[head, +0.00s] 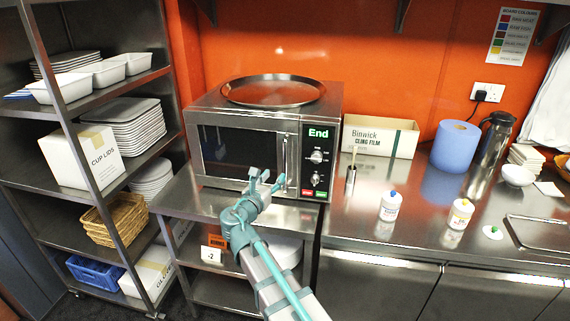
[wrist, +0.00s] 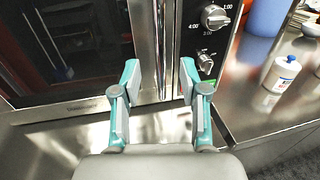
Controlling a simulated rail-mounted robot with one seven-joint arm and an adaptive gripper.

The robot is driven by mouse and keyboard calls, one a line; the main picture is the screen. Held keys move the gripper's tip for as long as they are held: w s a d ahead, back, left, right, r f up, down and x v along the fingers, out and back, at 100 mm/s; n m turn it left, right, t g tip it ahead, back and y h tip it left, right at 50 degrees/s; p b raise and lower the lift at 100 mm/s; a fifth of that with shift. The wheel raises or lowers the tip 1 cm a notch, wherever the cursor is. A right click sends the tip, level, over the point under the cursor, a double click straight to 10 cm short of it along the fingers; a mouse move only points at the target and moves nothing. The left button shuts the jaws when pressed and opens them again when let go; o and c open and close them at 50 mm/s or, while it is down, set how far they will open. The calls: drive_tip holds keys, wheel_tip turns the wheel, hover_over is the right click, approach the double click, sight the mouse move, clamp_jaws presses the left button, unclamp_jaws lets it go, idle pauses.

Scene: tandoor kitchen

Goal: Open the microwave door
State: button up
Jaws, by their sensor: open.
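The microwave (head: 215,109) stands on a steel table against the orange wall. Its dark-windowed door (head: 240,147) looks shut, and its control panel with knobs (head: 318,158) is on the right. A vertical bar handle (head: 286,152) runs along the door's right side. My gripper (head: 265,178) is in front of the lower door, near the handle's lower end. In the wrist view my gripper (wrist: 158,80) is open, its two fingers apart with the lower door edge and handle area beyond them. I cannot tell whether a finger touches the handle.
A round steel tray (head: 273,92) lies on top of the microwave. To the right, the counter holds a cling film box (head: 380,136), a blue roll (head: 455,146), a flask (head: 490,140) and small white bottles (head: 390,206). A shelf rack with dishes (head: 130,125) stands at left.

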sight(284, 164)
drive_tip(key=p+x, duration=0.2)
drive_tip(key=x, duration=0.6)
drive_tip(key=shift+w, duration=0.15)
drive_tip(key=shift+x, duration=0.75)
drive_tip(key=shift+d, duration=0.1)
clamp_jaws()
